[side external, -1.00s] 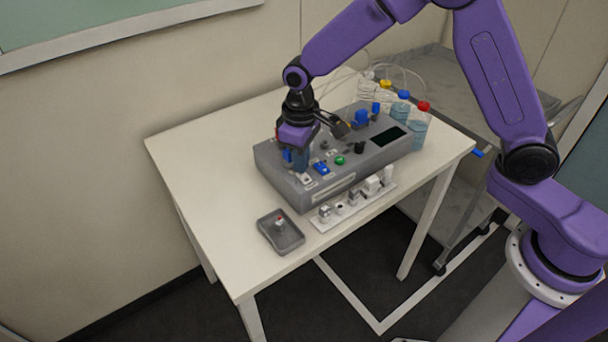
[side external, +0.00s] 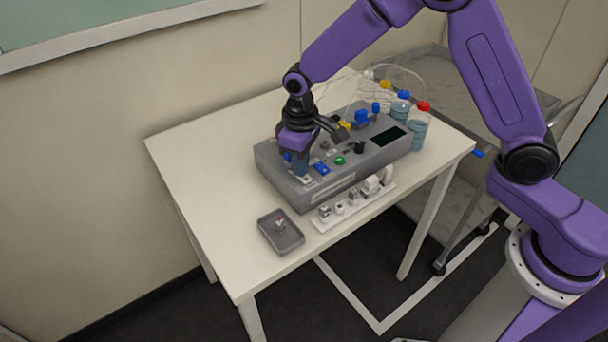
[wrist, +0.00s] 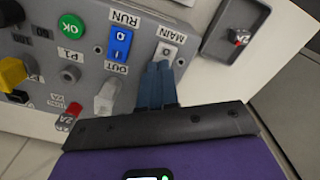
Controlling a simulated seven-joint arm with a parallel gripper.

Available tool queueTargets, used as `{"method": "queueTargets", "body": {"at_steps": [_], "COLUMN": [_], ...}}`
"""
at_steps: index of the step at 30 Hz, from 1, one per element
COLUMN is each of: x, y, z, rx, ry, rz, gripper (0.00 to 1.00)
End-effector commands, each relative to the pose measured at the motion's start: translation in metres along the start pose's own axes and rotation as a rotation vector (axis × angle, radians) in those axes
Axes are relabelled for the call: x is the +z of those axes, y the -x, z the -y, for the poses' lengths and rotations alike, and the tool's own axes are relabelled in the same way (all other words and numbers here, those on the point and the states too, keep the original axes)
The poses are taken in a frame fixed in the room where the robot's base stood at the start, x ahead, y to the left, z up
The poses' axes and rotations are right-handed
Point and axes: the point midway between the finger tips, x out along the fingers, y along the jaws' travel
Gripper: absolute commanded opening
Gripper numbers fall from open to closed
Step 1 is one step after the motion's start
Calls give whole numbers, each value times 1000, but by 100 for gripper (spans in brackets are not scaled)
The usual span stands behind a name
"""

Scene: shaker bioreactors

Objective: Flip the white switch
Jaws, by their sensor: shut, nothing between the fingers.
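The white switch (wrist: 168,51), beside the label MAIN, sits at the corner of the grey control box in the wrist view. In the side view the white switch (side external: 305,180) shows at the box's front left corner. My gripper (wrist: 160,66) is shut and empty, with its blue fingertips at the near edge of the switch. Whether they touch it I cannot tell. In the side view my gripper (side external: 301,173) points down at the same corner. The grey control box (side external: 285,188) stands on the white table.
A blue RUN switch (wrist: 119,43) and a pale OUT knob (wrist: 107,95) lie close to the fingers. A green OK button (wrist: 71,23) is farther left. A grey tray (side external: 284,239) with a small part, and bottles (side external: 418,130), stand on the table (side external: 210,170).

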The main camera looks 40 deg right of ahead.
Motion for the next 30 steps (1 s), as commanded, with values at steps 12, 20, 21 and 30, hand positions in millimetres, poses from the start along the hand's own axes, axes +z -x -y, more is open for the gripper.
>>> {"method": "queueTargets", "body": {"at_steps": [12, 20, 21, 30], "x": [0, 0, 0, 0], "y": [18, 35, 38, 59], "z": [0, 0, 0, 0], "rx": [0, 0, 0, 0], "ry": [-1, 0, 0, -1], "rz": [-1, 0, 0, -1], "gripper": [0, 0, 0, 0]}}
